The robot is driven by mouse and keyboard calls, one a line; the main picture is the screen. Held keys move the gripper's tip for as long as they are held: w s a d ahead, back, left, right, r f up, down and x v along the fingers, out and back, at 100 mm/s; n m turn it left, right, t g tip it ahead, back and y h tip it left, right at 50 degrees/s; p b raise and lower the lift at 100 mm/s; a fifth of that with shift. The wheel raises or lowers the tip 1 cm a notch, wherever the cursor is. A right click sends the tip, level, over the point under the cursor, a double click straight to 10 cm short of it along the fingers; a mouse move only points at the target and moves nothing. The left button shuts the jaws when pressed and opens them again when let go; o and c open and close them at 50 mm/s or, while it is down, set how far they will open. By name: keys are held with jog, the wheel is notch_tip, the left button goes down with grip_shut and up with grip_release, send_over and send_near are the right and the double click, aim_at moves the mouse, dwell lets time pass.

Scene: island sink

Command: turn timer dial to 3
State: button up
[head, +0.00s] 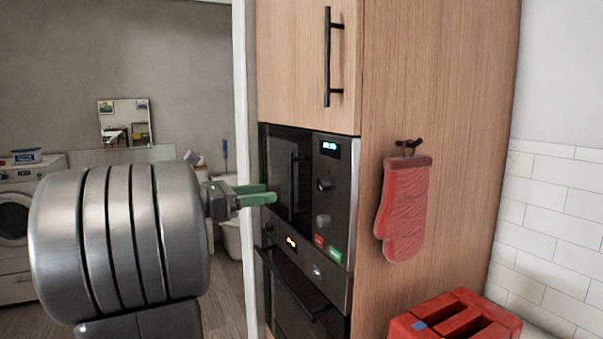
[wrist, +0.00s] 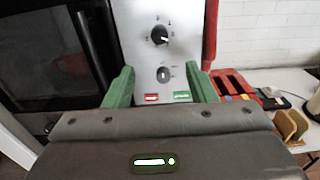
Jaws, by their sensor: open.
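The built-in microwave's control panel (head: 333,200) carries two dials. The upper dial (head: 325,184) is black with a pale pointer line and has small marks around it in the wrist view (wrist: 160,36). The lower dial (head: 323,221) is grey and also shows in the wrist view (wrist: 163,74). The lettering is too small to tell which is the timer or what it reads. My gripper (head: 270,193) has green fingers, open and empty, in front of the microwave. In the wrist view its fingers (wrist: 160,67) stand apart on either side of the panel's lower part, touching neither dial.
Below the dials are a red button (wrist: 151,98) and a green button (wrist: 181,96). A lower oven (head: 300,295) sits beneath. A red oven mitt (head: 404,210) hangs on the cabinet's right side. A red toaster-like box (head: 450,318) stands at lower right.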

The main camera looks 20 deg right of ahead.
aim_at(319, 184)
jog(key=d, duration=0.4)
jog(key=d+p, duration=0.1)
jog(key=d, duration=0.4)
jog(key=w+d+p, duration=0.1)
jog(key=d, duration=0.3)
jog(key=shift+w+d+r, duration=0.1)
jog(key=shift+d+r, duration=0.05)
jog(key=shift+d, duration=0.1)
jog(key=shift+c, duration=0.2)
jog(key=c, duration=0.9)
